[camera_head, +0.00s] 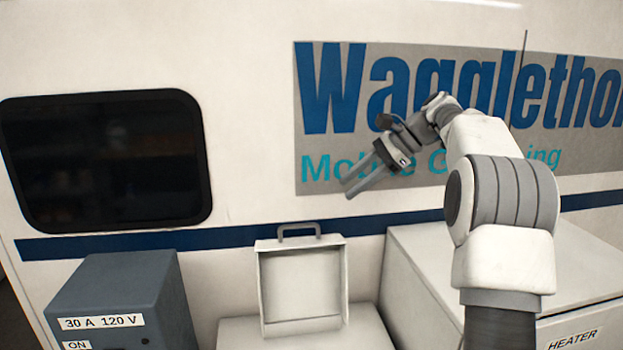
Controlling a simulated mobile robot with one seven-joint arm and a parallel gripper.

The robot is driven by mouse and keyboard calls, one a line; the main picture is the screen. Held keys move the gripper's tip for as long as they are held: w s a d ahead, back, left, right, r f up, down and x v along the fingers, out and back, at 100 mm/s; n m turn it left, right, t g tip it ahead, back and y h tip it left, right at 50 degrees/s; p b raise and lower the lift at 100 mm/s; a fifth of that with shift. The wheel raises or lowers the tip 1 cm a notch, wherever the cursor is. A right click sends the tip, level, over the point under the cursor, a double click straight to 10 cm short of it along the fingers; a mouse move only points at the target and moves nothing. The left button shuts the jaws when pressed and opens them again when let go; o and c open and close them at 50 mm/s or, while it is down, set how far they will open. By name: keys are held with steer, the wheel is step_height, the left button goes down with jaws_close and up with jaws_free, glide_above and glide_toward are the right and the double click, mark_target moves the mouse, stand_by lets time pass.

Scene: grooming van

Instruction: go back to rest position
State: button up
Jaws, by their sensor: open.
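My gripper (362,183) is in the upper middle of the head view, in front of the van's lettered sign. It points down and to the left. Its fingers look empty, with nothing held between them. The gap between the fingertips is hard to make out at this angle. My arm rises from the lower right and bends over to the left at the top. The gripper is above and to the right of an open pale case and touches nothing that I can see.
The pale case (264,290) with a grey handle stands on a light surface (235,333). A blue-grey power box (100,283) labelled 30 A 120 V is at lower left. A white heater cabinet (440,265) is at lower right. The van wall (250,120) has a dark window (105,160).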

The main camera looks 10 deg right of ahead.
steer(key=s+a+f+n+h+b, duration=0.1)
steer(key=s+a+n+h+b, duration=0.2)
steer(key=s, duration=0.6)
steer(key=s+a+f+n+h, duration=0.2)
steer(key=s+a+n, duration=0.25)
steer(key=s, duration=0.35)
steer(key=s+f+n+t+h+b, duration=0.1)
steer(key=s+f+n, duration=0.3)
steer(key=s, duration=0.5)
steer(key=s+f+n+t+h+b, duration=0.1)
steer(key=s+f+n, duration=0.3)
steer(key=s+f, duration=0.4)
steer(key=shift+s+d+f+n+t+h+b, duration=0.35)
steer(key=shift+s+h+b, duration=0.2)
steer(key=shift+h, duration=0.35)
steer(key=shift+a, duration=0.2)
